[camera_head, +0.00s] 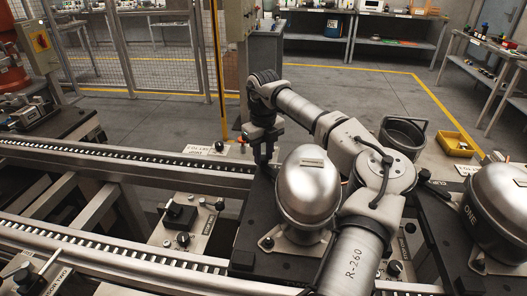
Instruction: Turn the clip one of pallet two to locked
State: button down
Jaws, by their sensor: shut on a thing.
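My gripper (263,158) points down at the far left corner of a dark pallet plate (249,225), left of a silver dome compressor (307,185). Its fingers are shut on a small dark part at that corner, seemingly a clip. The part is mostly hidden by the fingers, so its turn position cannot be read. Which pallet is number two cannot be read here. My arm crosses in front of the compressor's right side.
A second compressor (497,207) marked ONE stands on another dark plate at the right. A roller conveyor (110,154) runs along the left. A grey bin (403,135) and a yellow tray (456,143) lie behind my arm. A control box (184,222) sits between the rails.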

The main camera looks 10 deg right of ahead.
jog(key=shift+r, duration=0.1)
dwell(0.3)
jog(key=c, duration=1.1)
grip_release()
notch_tip(320, 180, up, 14)
jog(key=shift+f+b, duration=0.1)
jog(key=shift+b, duration=0.5)
